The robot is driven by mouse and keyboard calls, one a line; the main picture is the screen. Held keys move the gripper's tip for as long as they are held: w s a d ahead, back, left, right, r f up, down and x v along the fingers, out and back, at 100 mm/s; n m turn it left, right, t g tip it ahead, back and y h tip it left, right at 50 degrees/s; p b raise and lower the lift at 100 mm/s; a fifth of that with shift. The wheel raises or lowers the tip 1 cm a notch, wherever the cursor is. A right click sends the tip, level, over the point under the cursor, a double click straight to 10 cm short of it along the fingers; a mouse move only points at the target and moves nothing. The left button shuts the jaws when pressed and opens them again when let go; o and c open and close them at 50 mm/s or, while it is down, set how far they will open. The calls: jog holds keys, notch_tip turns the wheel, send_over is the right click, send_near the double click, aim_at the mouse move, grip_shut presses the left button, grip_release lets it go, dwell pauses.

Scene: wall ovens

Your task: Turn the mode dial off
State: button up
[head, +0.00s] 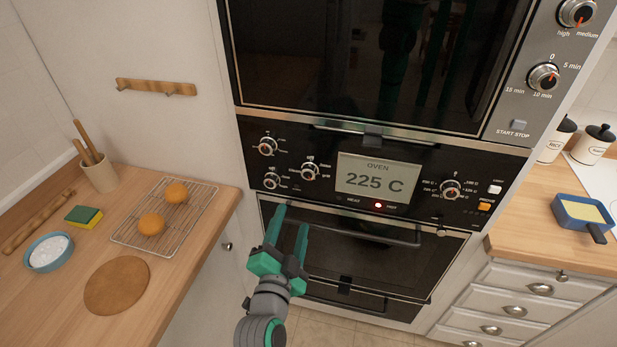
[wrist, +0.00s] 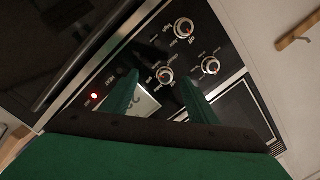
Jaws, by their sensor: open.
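Three knobs sit left of the oven display on the black control panel. The one nearest the display, a silver-rimmed dial (head: 310,171) with small print around it that includes what looks like "grill", appears to be the mode dial. Its pointer setting is too small to read. It also shows in the wrist view (wrist: 165,75), between and beyond the fingertips. My green gripper (head: 290,220) is open and empty, below this dial in the head view, in front of the lower oven door. In the wrist view its fingers (wrist: 160,80) point at the panel, apart from the dial.
The display (head: 378,175) reads 225 C, with a lit red light (head: 378,205) below. Two other left knobs (head: 267,145) (head: 271,180) sit close by; another knob (head: 450,189) is right of the display. A door handle (head: 345,231) runs beneath the panel. A counter (head: 190,235) stands left.

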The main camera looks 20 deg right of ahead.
aim_at(310, 175)
jog(key=w+d+r+m, duration=0.1)
jog(key=w+d, duration=0.1)
jog(key=w, duration=0.1)
jog(key=w+d+r+m+h, duration=0.1)
jog(key=w+d, duration=0.2)
jog(key=w+d+r, duration=0.2)
jog(key=w+d, duration=0.1)
jog(key=w, duration=0.1)
jog(key=shift+w+m+g, duration=0.1)
jog(key=shift+m+g, duration=0.2)
jog(key=shift+m, duration=0.1)
jog(key=c, duration=1)
